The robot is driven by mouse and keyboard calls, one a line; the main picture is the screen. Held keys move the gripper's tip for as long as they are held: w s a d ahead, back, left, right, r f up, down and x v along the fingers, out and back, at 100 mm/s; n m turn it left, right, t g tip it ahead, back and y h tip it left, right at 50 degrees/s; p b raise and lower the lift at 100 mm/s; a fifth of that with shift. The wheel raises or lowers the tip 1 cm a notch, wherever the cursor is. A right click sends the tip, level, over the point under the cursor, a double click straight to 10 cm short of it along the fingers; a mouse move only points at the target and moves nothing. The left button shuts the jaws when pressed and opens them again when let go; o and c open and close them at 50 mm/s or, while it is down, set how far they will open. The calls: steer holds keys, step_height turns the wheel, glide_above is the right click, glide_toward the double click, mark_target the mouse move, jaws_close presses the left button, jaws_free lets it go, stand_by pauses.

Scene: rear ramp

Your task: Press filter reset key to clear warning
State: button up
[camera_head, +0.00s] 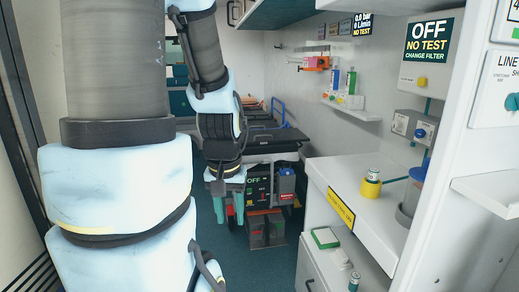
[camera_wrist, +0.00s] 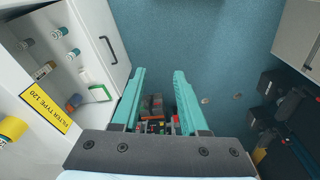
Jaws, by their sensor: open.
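A wall panel (camera_head: 429,55) at the upper right of the head view has a dark screen reading OFF, NO TEST, CHANGE FILTER. A round yellow key (camera_head: 422,82) sits on the panel below the screen; its label is too small to read. My gripper (camera_head: 228,211) hangs pointing down in mid-picture, left of the counter and well away from the panel. Its teal fingers are apart and empty, and they also show in the wrist view (camera_wrist: 159,76) above the floor. The panel and yellow key are not in the wrist view.
A white counter (camera_head: 385,215) juts out below the panel, with a yellow-based canister (camera_head: 371,184) on it. A yellow FILTER TYPE 120 sign (camera_wrist: 45,107) is on its edge. A lower shelf holds a green-edged box (camera_head: 326,238). Dark equipment (camera_head: 262,187) stands on the floor behind my gripper.

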jaws_close()
stand_by(1.0)
